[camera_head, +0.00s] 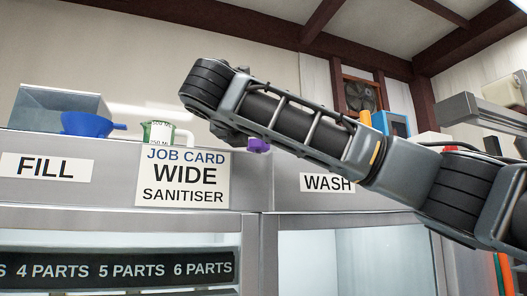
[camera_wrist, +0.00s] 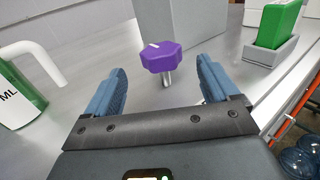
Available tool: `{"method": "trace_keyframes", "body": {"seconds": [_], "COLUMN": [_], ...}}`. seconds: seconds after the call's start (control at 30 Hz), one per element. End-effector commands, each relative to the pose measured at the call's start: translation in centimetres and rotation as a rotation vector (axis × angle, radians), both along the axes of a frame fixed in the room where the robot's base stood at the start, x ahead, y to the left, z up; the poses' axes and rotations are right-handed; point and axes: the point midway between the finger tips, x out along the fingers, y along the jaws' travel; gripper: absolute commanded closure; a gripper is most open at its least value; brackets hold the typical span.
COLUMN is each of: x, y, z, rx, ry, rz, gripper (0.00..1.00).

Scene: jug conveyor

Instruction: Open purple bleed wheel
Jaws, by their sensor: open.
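The purple bleed wheel (camera_wrist: 161,57) is a lobed knob on a short metal stem, with a pale mark on its top. In the wrist view it stands on the grey metal surface, ahead of my gripper (camera_wrist: 162,88) and between the lines of its two blue fingers. The fingers are wide apart and do not touch the wheel. In the head view part of the purple wheel (camera_head: 258,145) shows just below my arm, above the front edge of the machine. My gripper's fingers are hidden in the head view.
A green block in a grey holder (camera_wrist: 271,45) stands right of the wheel; a grey box (camera_wrist: 180,25) stands behind it. A white pipe (camera_wrist: 35,60) and a green-marked jug (camera_wrist: 18,105) are at left. A blue funnel (camera_head: 88,124) and green beaker (camera_head: 158,132) sit on the machine top.

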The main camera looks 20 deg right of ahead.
Motion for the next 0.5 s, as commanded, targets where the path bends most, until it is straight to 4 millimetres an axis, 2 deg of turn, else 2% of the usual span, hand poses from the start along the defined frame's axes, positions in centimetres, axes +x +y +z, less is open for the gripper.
{"method": "trace_keyframes", "body": {"seconds": [0.17, 0.5], "x": [0.3, 4.3], "y": [-0.3, -3.0], "z": [0.2, 0.3], "rx": [-0.002, -0.001], "ry": [0.0, 0.002], "rz": [-0.004, -0.006], "gripper": [0.12, 0.12]}}
